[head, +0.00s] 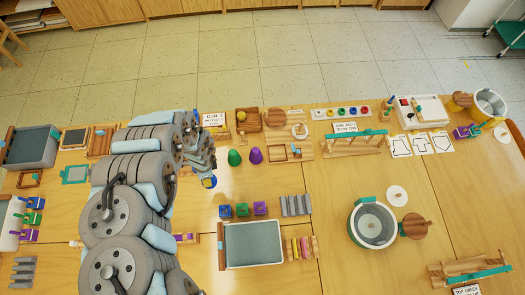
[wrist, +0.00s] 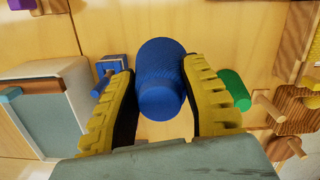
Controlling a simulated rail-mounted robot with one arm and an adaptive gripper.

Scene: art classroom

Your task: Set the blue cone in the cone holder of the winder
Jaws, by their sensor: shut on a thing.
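The blue cone (wrist: 160,85) is between the two yellow ridged fingers of my gripper (wrist: 162,100) in the wrist view. The fingers are shut on its sides. In the head view only a small blue patch of the cone (head: 209,182) shows at the end of my arm, over the table, left of and below the green cone. Most of my gripper is hidden there. A wooden board with pegs (wrist: 292,103) lies at the right in the wrist view, beyond the green cone. I cannot tell whether it is the winder, nor make out its cone holder.
The green cone (head: 234,157) and purple cone (head: 255,155) stand close to my gripper. Blue, green and purple blocks (head: 242,210) and a grey tray (head: 222,266) lie nearer. Wooden tools line the far edge.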

